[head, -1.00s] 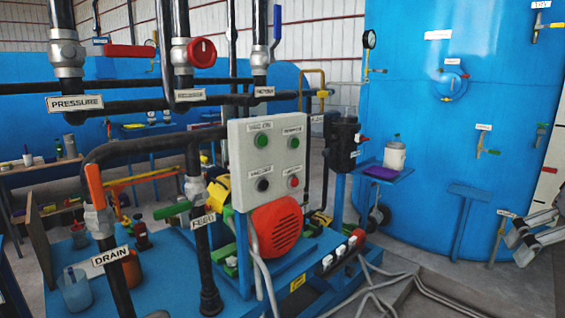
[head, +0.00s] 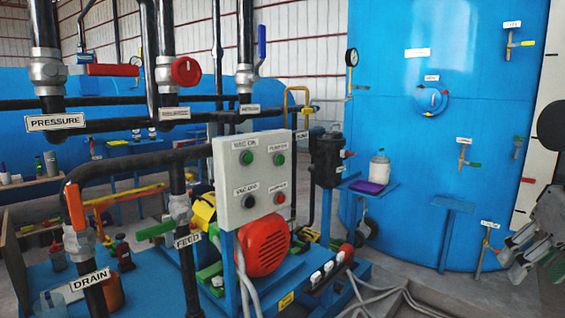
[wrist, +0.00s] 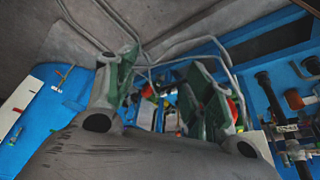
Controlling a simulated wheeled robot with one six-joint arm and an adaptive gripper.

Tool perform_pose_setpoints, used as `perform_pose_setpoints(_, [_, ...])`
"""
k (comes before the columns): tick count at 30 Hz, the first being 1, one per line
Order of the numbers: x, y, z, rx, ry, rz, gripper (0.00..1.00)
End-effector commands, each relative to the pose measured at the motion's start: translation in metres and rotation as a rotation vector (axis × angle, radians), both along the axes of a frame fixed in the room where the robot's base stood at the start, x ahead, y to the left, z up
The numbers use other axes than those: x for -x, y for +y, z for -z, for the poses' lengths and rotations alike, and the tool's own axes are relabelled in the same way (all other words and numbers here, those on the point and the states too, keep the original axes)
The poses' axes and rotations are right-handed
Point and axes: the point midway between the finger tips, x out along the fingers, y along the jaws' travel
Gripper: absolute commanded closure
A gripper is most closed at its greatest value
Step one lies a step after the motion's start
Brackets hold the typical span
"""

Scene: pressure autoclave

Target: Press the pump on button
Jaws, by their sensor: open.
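A light grey control box (head: 262,215) stands left of centre in the head view, facing me. It has two green buttons on top, and a black and a red one below. The upper right green button (head: 279,159) has a small label that seems to read PUMP ON. The upper left green button (head: 246,158) has its own label. The red button (head: 279,198) is directly below the upper right one. My gripper (head: 517,252) is at the right edge, far from the box. In the wrist view my gripper (wrist: 167,85) is open, with nothing between its fingers.
Black pipes with a red valve knob (head: 186,71) stand left of the box. A red motor (head: 263,246) sits below it on a blue base. A black filter housing (head: 326,158) is just right of it. A large blue tank (head: 440,120) fills the right background. Hoses (head: 375,300) lie on the floor.

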Motion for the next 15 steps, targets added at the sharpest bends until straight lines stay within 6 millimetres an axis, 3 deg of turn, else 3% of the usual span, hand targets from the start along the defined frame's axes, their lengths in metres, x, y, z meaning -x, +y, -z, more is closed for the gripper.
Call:
perform_pose_setpoints(1, [0.0,0.0,0.0,0.0,0.0,0.0,0.64])
perform_pose_setpoints(7, [0.0,0.0,0.0,0.0,0.0,0.0,1.0])
perform_pose_setpoints(15, [0.0,0.0,0.0,0.0,0.0,0.0,1.0])
